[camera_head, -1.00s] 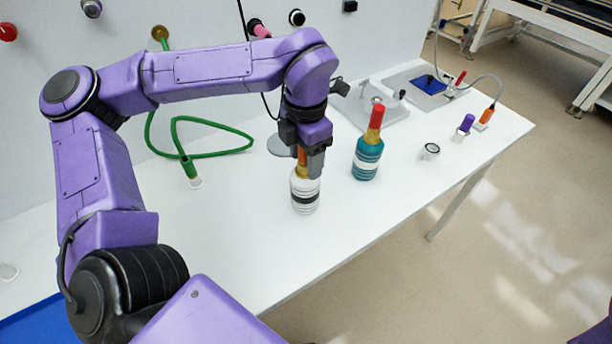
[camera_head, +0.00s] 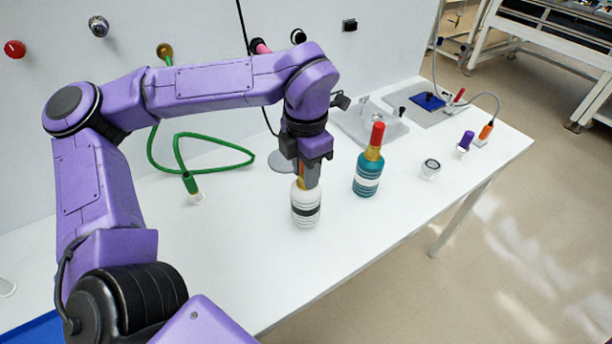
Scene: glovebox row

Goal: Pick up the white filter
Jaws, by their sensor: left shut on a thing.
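The white filter (camera_head: 306,208) is a white bottle shape with dark bands and a brass-coloured neck, upright at the middle of the white bench (camera_head: 250,250). My left gripper (camera_head: 308,178) comes down on it from above and is shut on its neck. The gripper hides most of the neck and top. I cannot tell whether the filter's base touches the bench. My right gripper is not in view.
A teal filter (camera_head: 367,178) with a red tip stands close on the right. A green hose (camera_head: 185,150) lies behind on the left. A small round cup (camera_head: 431,168), a purple-capped item (camera_head: 465,142) and metal plates stand farther right. The front bench is clear.

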